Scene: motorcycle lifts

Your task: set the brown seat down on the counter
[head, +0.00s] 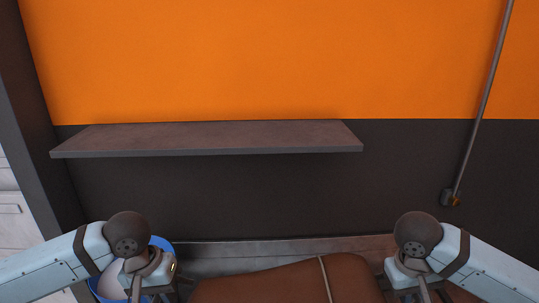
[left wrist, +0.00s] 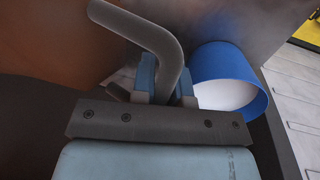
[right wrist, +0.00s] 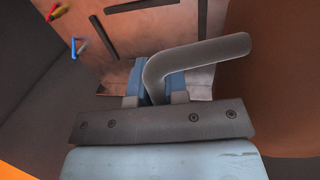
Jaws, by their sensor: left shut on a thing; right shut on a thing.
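The brown seat (head: 285,283) shows at the bottom of the head view, with a pale strap across it. Its lower part is cut off by the frame. My left gripper (head: 160,288) is at its left end and my right gripper (head: 408,284) at its right end. The seat's brown side also fills the right of the right wrist view (right wrist: 285,85). A grey-brown counter surface (head: 300,246) shows behind the seat, along the wall. I cannot tell whether the seat touches it.
A blue round bin (head: 160,243) with a pale inside stands by my left gripper; it also shows in the left wrist view (left wrist: 230,55). A wall shelf (head: 205,139) above is empty. A conduit with a box (head: 450,198) runs down the wall at right. White drawers (head: 12,212) stand at left.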

